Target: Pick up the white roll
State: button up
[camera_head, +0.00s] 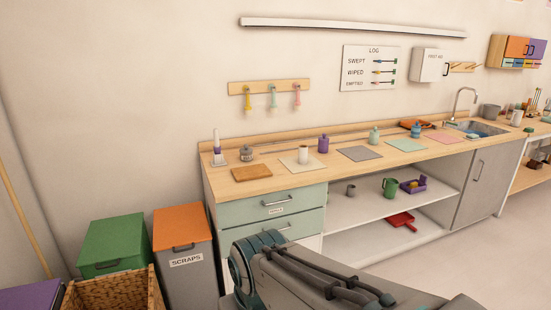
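A small white upright cylinder (303,154), which looks like the white roll, stands on a cream mat (288,163) on the wooden counter. Another whitish upright cylinder (517,117) stands farther right, beyond the sink; it is too small to tell what it is. My grey and teal arm fills the bottom middle of the view, below and in front of the counter. My gripper's fingers do not show.
The counter (235,180) also bears a brush in a stand (218,150), a grey pot (246,153), a purple bottle (323,144) and coloured mats. Drawers (280,201) and open shelves lie below. Green (113,240) and orange-lidded (183,230) bins and a wicker basket (115,292) stand left.

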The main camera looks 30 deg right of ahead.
aim_at(303, 149)
jog(key=u, duration=0.15)
jog(key=k, duration=0.25)
jog(key=z, duration=1.15)
jog(key=i, duration=2.85)
jog(key=u, duration=0.2)
